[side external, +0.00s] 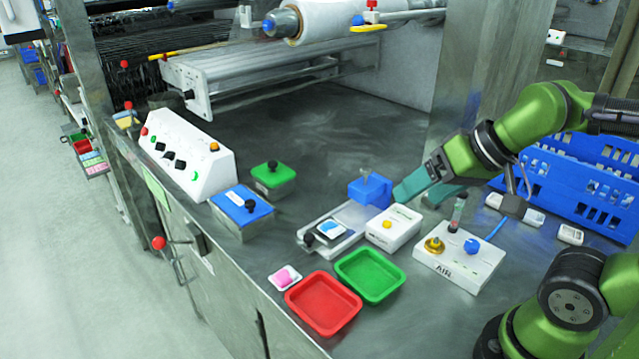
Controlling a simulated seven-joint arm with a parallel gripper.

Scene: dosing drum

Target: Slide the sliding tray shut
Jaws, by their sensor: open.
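The sliding tray (345,239) is a flat grey metal piece with a black knob (308,240) at its near left end. It stands out toward the lower left from beside a blue block (368,191), and a small white and blue piece (331,229) lies on it. My gripper (397,194) has teal fingers and is just right of the blue block, above the white box with a yellow button (394,227). It is open, apart from the tray's knob, with nothing seen between its fingers. The gap between the fingers is hard to see from this side.
A red tray (323,305) and a green tray (370,277) sit in front. Left are a blue-lidded box (242,206), a green-lidded box (273,176) and a white control panel (187,155). The AIR box (458,262) and blue crate (580,175) are right. The back middle is clear.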

